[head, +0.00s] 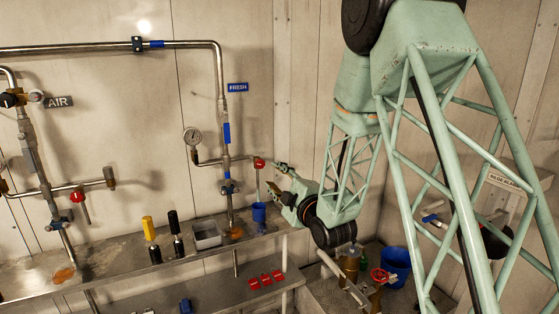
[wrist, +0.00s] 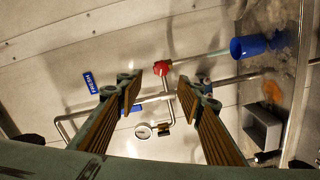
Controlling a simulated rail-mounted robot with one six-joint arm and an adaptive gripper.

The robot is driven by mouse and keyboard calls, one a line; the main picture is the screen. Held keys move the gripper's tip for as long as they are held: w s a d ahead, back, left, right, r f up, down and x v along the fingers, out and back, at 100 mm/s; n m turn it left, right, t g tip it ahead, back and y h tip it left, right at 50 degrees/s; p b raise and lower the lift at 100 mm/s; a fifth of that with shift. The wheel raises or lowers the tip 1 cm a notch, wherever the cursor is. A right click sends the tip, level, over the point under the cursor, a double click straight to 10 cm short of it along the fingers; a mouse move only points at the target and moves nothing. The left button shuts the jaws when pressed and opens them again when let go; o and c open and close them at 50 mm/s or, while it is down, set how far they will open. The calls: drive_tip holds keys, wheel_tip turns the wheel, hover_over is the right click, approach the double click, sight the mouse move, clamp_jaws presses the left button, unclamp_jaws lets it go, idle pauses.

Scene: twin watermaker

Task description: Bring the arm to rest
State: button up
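My gripper (head: 277,179) is at the end of my pale green lattice arm, in front of the wall at the right end of the upper shelf. It points left toward the FRESH pipe's red-handled tap (head: 259,163). In the wrist view my gripper (wrist: 170,95) has its two ribbed fingers spread apart with nothing between them. The red tap (wrist: 160,68) appears beyond the fingertips. A blue cup (head: 259,213) stands on the shelf below the tap, apart from my gripper. The cup also shows at the upper right of the wrist view (wrist: 249,47).
A pressure gauge (head: 193,138) and steel piping are close to my gripper. The upper shelf (head: 110,262) holds a grey tray (head: 207,236), a yellow-topped bottle (head: 149,229) and a black-topped one (head: 175,234). A blue bucket (head: 396,263) and red-handled valve (head: 380,275) are below my arm.

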drive_tip(key=s+d+r+m+g+h, duration=0.3)
drive_tip(key=s+d+r+m, duration=0.2)
drive_tip(key=s+d, duration=0.45)
drive_tip(key=s+d+r+m+g+h, duration=0.25)
drive_tip(key=s+d+r+m, duration=0.25)
drive_tip(key=s+d, duration=0.45)
drive_tip(key=s+d+m+g+h, duration=0.1)
drive_tip(key=s+d+m+g, duration=0.1)
drive_tip(key=s, duration=1.9)
drive_tip(key=s+d+m+g+h, duration=0.1)
drive_tip(key=s+m+g, duration=0.3)
drive_tip(key=s, duration=1.8)
drive_tip(key=d+m, duration=0.1)
drive_tip(key=m, duration=0.1)
drive_tip(key=shift+m+g+p, duration=0.35)
drive_tip(key=shift+m, duration=0.05)
drive_tip(key=shift+f, duration=0.2)
drive_tip(key=shift+f+b, duration=0.5)
drive_tip(key=shift+b, duration=0.15)
